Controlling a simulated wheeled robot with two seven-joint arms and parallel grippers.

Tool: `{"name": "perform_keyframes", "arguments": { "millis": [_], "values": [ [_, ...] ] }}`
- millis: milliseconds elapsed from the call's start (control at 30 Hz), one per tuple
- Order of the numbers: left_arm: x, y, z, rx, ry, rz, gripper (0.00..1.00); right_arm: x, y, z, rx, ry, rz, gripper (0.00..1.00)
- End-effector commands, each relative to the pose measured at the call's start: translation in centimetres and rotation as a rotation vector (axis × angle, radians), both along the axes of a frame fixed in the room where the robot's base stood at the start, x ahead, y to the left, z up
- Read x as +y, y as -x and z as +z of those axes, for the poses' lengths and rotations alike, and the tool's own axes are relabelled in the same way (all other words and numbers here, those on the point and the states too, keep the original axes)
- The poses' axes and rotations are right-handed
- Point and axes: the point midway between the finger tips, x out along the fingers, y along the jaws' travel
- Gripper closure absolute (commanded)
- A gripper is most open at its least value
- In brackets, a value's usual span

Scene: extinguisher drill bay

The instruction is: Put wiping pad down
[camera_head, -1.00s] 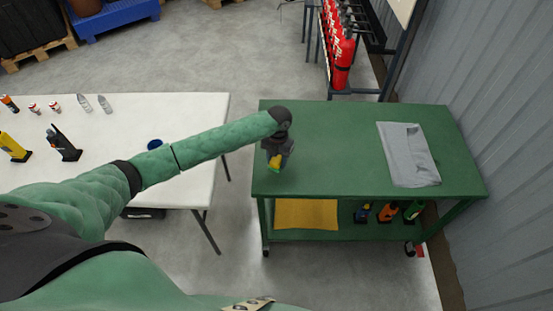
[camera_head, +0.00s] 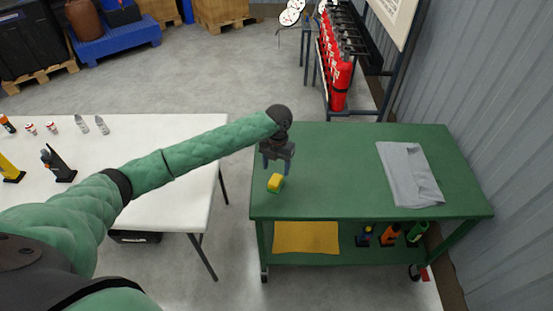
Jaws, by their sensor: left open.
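The wiping pad (camera_head: 276,183), yellow with a green underside, lies on the left part of the green cart's top (camera_head: 340,170). My left gripper (camera_head: 277,166) is open just above and behind the pad, with its fingers pointing down. The pad looks apart from the fingers. My right gripper is not in view.
A folded grey cloth (camera_head: 409,175) lies on the cart's right side. A white table (camera_head: 160,190) stands left, with bottles and tools. Red extinguishers (camera_head: 337,75) stand behind. The cart's middle is clear.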

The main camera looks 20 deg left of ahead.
Motion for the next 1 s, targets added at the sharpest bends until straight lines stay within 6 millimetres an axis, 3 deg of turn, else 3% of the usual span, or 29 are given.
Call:
{"name": "perform_keyframes", "arguments": {
  "millis": [400, 1000],
  "values": [
    [0.0, -0.6, 4.4, 0.001, 0.000, 0.000, 0.38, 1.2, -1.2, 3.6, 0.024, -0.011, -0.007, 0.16],
    [0.0, -0.6, 4.7, 0.001, 0.001, 0.002, 0.38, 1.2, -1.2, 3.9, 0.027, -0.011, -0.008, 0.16]
  ]
}}
